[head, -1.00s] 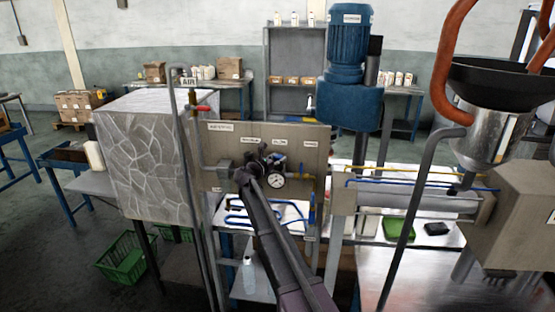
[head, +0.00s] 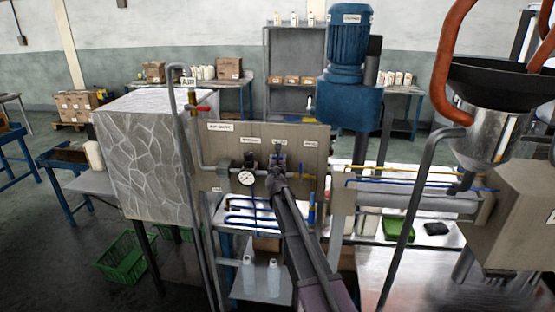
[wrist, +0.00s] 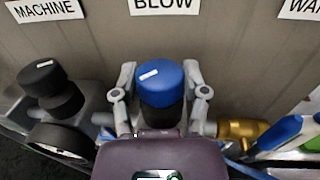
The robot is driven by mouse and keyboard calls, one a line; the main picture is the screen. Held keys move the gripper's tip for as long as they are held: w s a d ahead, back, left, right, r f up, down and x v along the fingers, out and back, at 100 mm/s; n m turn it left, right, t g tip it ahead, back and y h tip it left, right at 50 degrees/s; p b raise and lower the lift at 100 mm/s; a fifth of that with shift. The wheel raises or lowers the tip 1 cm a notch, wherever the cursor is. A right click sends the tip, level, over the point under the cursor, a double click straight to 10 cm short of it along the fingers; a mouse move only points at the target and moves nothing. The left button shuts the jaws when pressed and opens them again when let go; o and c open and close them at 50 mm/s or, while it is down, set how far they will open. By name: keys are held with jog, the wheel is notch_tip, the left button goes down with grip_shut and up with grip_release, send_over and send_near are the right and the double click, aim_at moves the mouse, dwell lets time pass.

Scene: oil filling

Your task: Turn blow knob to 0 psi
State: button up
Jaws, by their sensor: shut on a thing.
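The blow knob (wrist: 163,84) is a round blue cap with a short white mark on its top, left of centre. It sits below the BLOW label (wrist: 164,4) in the wrist view. My gripper (wrist: 161,93) has one finger on each side of the knob and is shut on it. In the head view my gripper (head: 278,172) is at the panel (head: 225,180), in front of the blow position. My arm hides the blow gauge there, so its reading cannot be seen.
A black machine knob (wrist: 50,86) and its gauge (head: 246,178) are close on the left. A brass fitting (wrist: 236,129) and blue valve handles (wrist: 279,133) are close on the right. Blue hoses (head: 252,203) run below the panel.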

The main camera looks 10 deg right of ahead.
jog(key=shift+w+n+y, duration=0.1)
jog(key=shift+n+y, duration=0.4)
jog(key=shift+y, duration=0.6)
jog(key=o, duration=1.2)
jog(key=shift+c, duration=0.2)
jog(key=s, duration=1.2)
jog(key=shift+a, duration=0.45)
